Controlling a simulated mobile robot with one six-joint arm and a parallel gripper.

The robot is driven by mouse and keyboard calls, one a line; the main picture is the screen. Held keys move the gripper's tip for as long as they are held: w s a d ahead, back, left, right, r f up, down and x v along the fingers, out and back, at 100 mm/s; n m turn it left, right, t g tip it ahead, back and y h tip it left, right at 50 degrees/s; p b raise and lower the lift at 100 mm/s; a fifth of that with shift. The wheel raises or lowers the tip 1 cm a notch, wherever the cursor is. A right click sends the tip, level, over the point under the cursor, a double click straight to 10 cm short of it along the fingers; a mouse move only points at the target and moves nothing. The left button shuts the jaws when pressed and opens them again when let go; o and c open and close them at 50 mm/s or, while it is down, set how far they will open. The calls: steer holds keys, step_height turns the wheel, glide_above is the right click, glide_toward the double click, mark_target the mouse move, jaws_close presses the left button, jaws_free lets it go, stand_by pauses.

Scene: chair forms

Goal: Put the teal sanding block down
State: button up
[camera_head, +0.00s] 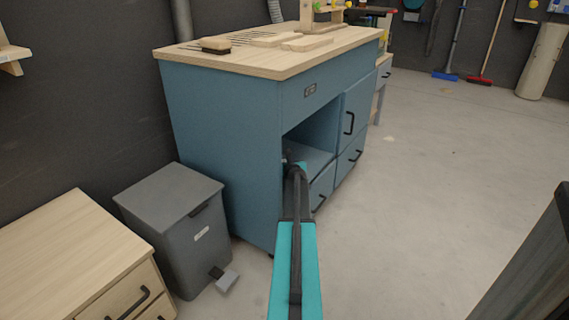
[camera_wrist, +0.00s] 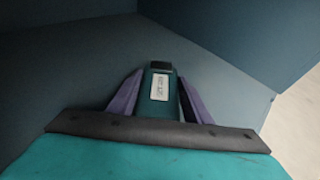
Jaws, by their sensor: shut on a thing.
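The teal sanding block (camera_wrist: 160,86) shows in the wrist view as a dark teal piece with a white label and a dark end. My gripper (camera_wrist: 158,98) is shut on it, with one purple finger on each side. In the head view my arm reaches toward the open compartment (camera_head: 318,158) of the blue workbench (camera_head: 222,120). My arm largely hides the gripper and block there. Blue-grey surfaces surround the block in the wrist view. I cannot tell whether the block touches the surface below it.
A grey pedal bin (camera_head: 185,235) stands left of the workbench, beside a wooden drawer unit (camera_head: 65,250). Wooden pieces and a brush (camera_head: 215,45) lie on the benchtop. Black-handled doors and drawers (camera_head: 350,122) adjoin the compartment. The concrete floor (camera_head: 430,190) at right is mostly clear.

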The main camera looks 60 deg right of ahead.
steer(key=o, duration=1.2)
steer(key=shift+r, duration=0.2)
steer(key=shift+p+v, duration=1.6)
steer(key=shift+v, duration=3.7)
steer(key=shift+s+a+r, duration=0.1)
steer(key=shift+s+a, duration=0.4)
